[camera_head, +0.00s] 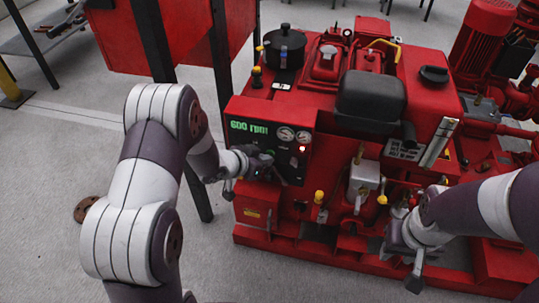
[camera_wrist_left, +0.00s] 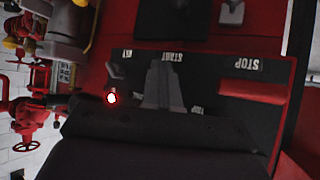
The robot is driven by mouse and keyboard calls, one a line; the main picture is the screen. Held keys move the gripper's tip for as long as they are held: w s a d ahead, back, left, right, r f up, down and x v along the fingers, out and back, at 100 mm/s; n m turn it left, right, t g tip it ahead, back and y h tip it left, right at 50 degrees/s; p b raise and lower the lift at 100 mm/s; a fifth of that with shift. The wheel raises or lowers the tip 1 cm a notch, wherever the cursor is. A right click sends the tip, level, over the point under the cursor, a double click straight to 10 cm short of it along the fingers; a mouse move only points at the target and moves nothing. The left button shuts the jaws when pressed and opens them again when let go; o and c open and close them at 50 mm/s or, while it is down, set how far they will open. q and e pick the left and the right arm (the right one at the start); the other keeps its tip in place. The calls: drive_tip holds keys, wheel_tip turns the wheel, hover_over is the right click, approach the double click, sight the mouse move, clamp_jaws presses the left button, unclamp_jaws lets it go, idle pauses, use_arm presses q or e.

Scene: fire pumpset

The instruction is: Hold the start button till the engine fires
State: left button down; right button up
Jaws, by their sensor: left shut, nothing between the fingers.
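The control panel (camera_head: 250,138) is on the front left of the red pumpset and its green display reads 600 rpm. My left gripper (camera_head: 266,165) is at the panel's lower part. In the left wrist view its fingers (camera_wrist_left: 163,84) are shut with nothing between them, over the panel by the START label (camera_wrist_left: 167,55). The start button itself is hidden behind them; I cannot tell whether they press it. The STOP label (camera_wrist_left: 248,66) and a red bar-like part (camera_wrist_left: 253,90) are to their right. My right gripper (camera_head: 410,245) is low by the pumpset's front; its jaws are unclear.
A lit red lamp (camera_head: 302,149) and two round gauges (camera_head: 286,134) are on the panel. A dark post (camera_head: 196,190) stands close left of my left gripper.

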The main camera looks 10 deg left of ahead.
use_arm(q)
drive_tip(key=shift+s, duration=0.85)
drive_tip(key=s+p, duration=0.1)
drive_tip(key=s, duration=0.4)
drive_tip(key=shift+a, duration=0.1)
idle(0.4)
